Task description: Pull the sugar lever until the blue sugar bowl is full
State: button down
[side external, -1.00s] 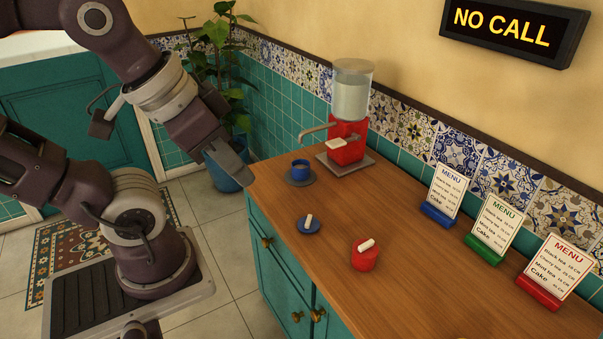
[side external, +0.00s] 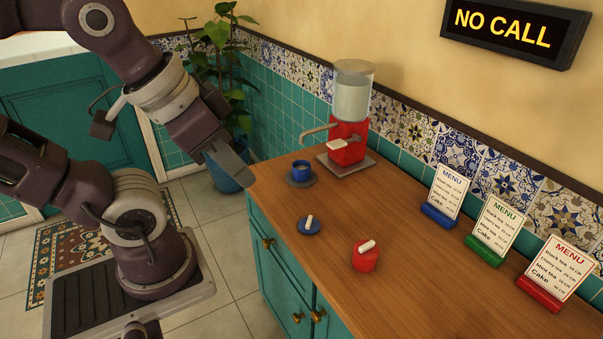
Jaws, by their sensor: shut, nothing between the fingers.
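A red dispenser (side external: 347,152) with a clear, pale-filled container (side external: 351,95) on top stands on a grey base at the back left of the counter. A blue lid (side external: 309,228) with a white handle lies on the counter. My gripper (side external: 246,180) is shut and empty, left of the bowl, near the counter's left edge, apart from lever and bowl.
A red bowl (side external: 365,261) with a white-handled lid stands at the counter's front. Menu cards on blue (side external: 438,217), green (side external: 484,249) and red (side external: 540,294) stands line the right side. A potted plant (side external: 226,172) stands behind my gripper. The counter's middle (side external: 400,220) is clear.

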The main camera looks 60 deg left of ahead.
jog(key=shift+w, duration=0.1)
dwell(0.3)
jog(key=w+a+r+n+y, duration=0.1)
jog(key=w+a+r+n, duration=0.15)
jog(key=w, duration=0.95)
jog(key=n+t, duration=0.3)
jog(key=n, duration=0.6)
send_over(343, 141)
notch_tip(343, 141, down, 11)
jog(key=shift+w+r+y, duration=0.1)
jog(key=shift+w+y, duration=0.25)
jog(key=shift+y, duration=0.05)
jog(key=shift+s+d+f, duration=0.1)
jog(key=shift+s+f, duration=0.1)
jog(key=shift+f, duration=2)
jog(key=shift+s+f, duration=0.2)
jog(key=shift+f, duration=1.95)
